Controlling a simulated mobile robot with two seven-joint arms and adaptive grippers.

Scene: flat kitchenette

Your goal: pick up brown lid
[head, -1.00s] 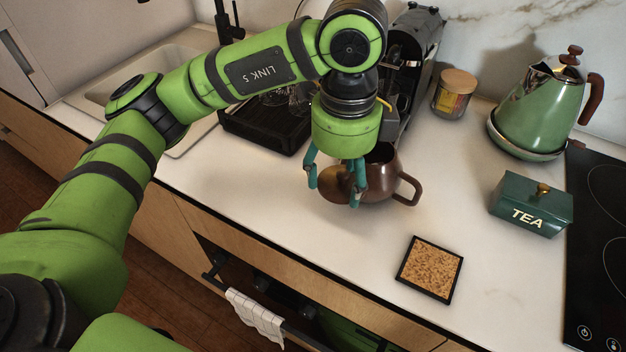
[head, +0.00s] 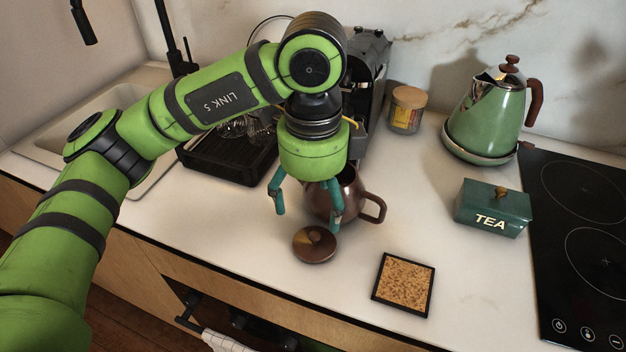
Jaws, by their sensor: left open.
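The brown lid (head: 315,246) lies on the white counter, in front of a brown teapot (head: 371,206). It is round, with a lighter knob on top. My left gripper (head: 308,217) is open and empty, with its teal fingers spread above and just behind the lid. Its right finger hides part of the teapot's body. The teapot stands upright with its handle to the right and its top open. My right gripper does not show.
A cork coaster (head: 404,284) lies to the right of the lid. A green TEA box (head: 493,208), a green kettle (head: 492,112), a jar (head: 407,109) and a black cooktop (head: 585,235) are farther right. A coffee machine (head: 369,62) stands behind my arm. The counter's front edge is close to the lid.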

